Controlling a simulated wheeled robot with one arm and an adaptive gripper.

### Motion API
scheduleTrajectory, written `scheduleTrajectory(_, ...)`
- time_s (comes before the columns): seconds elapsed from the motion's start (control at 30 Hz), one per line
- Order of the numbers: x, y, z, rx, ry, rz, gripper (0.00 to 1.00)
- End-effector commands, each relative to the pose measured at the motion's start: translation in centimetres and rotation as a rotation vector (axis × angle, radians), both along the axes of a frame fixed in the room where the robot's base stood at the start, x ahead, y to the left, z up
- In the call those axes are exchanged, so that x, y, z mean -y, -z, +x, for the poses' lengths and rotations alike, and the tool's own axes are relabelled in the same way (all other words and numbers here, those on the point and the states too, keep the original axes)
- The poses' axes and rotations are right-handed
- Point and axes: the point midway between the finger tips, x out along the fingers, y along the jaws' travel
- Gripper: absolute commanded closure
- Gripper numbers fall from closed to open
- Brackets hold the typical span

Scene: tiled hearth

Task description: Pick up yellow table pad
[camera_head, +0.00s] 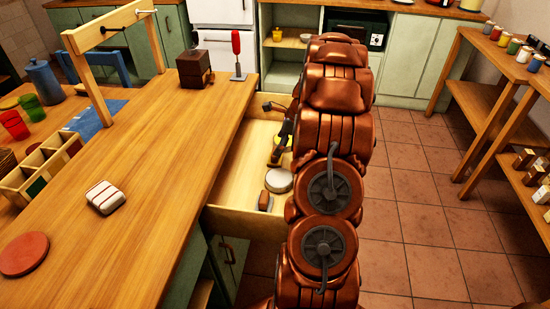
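A small yellow thing (275,156), perhaps the yellow table pad, shows in the open drawer (233,222) below the wooden counter. Its outline is partly covered by dark parts, so I cannot be sure what it is. My gripper (281,146) reaches into the drawer from the right, just at the yellow thing. My copper-coloured arm hides much of the gripper. I cannot tell whether its fingers are open or closed, or whether they touch the yellow thing.
A pale round disc (279,180) and a small dark-and-wood item (265,201) lie nearer in the drawer. On the counter (165,150) are a red round pad (24,254), a white striped block (105,197), a brown box (194,69) and a red-handled tool (237,52). Tiled floor (420,220) is clear at right.

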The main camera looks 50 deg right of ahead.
Motion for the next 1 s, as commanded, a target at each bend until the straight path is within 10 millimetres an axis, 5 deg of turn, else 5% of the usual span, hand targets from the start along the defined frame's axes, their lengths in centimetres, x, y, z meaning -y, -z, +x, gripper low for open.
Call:
scheduleTrajectory(0.4,-0.9,4.5,1.4,-0.002,-0.001,0.002,0.11)
scheduleTrajectory(0.63,-0.9,4.6,1.5,-0.001,-0.001,-0.001,0.11)
scheduleTrajectory(1.0,-0.9,4.6,1.5,-0.001,-0.001,-0.001,0.49)
